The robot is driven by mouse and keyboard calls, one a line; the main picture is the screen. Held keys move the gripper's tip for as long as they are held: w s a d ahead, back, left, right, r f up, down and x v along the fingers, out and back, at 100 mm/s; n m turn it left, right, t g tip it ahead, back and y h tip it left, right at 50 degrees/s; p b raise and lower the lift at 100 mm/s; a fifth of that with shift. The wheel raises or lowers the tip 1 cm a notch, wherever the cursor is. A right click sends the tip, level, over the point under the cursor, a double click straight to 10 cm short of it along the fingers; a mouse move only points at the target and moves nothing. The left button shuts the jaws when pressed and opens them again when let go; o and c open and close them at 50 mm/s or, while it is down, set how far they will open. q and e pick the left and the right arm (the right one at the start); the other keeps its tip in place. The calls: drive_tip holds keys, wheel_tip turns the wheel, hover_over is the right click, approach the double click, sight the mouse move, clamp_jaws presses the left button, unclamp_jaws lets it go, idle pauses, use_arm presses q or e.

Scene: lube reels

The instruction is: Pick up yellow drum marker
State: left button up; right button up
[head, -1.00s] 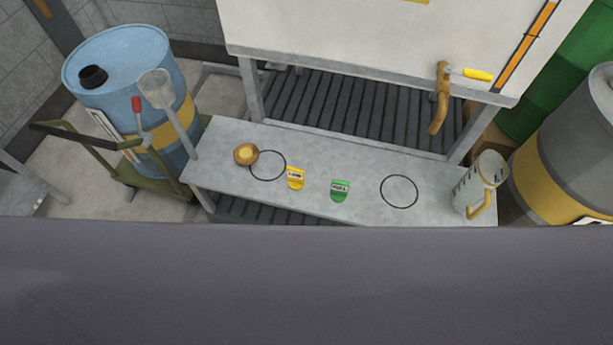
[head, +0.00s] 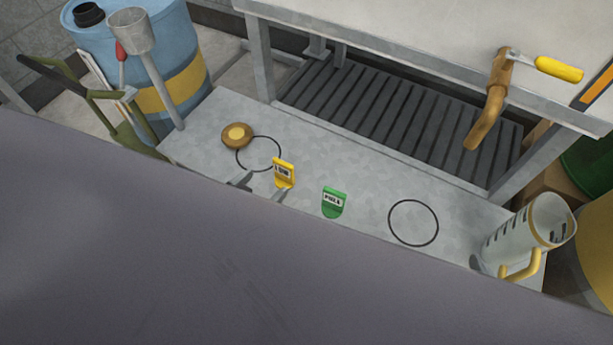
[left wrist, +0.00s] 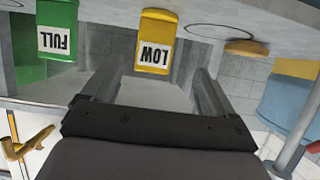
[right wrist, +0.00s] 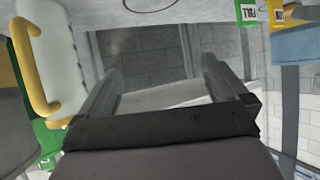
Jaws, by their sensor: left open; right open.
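The yellow drum marker (head: 285,173), labelled LOW, stands on the grey bench beside a drawn black circle. My left gripper (head: 262,187) is open and empty close to it, its fingertips in front of and to the left of the marker. In the left wrist view the marker (left wrist: 155,40) appears upside down, beyond and roughly centred between the open fingers (left wrist: 155,74). I cannot tell whether they touch it. My right gripper (right wrist: 160,67) is open and empty in its wrist view and does not show in the head view.
A green marker (head: 334,202) labelled FULL stands right of the yellow one. A round brass piece (head: 237,136) lies at the left. A jug (head: 530,232) with a yellow handle stands at the right end. A brass tap (head: 489,105) hangs above the bench, behind.

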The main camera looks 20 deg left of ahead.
sight(283, 175)
use_arm(q)
drive_tip(key=shift+w+d+f+b, duration=0.35)
drive_tip(key=shift+w+f, duration=0.25)
drive_tip(key=shift+w, duration=0.1)
drive_tip(key=shift+w+d+f, duration=0.1)
drive_tip(key=shift+w, duration=0.2)
drive_tip(key=shift+w+f+b, duration=0.3)
drive_tip(key=shift+w+b, duration=0.05)
drive_tip(key=shift+w, duration=0.25)
drive_tip(key=b+x, duration=0.1)
drive_tip(key=x, duration=0.1)
drive_tip(key=b+x, duration=0.1)
drive_tip(key=x, duration=0.1)
drive_tip(key=shift+d+f, duration=0.15)
drive_tip(key=shift+f, duration=0.15)
drive_tip(key=shift+w+f, duration=0.1)
drive_tip(key=shift+w, duration=0.35)
drive_tip(key=c, duration=1)
use_arm(e)
drive_tip(key=shift+w+a+f+y, duration=0.35)
drive_tip(key=shift+w+a+y, duration=0.25)
drive_tip(key=shift+w+a, duration=0.2)
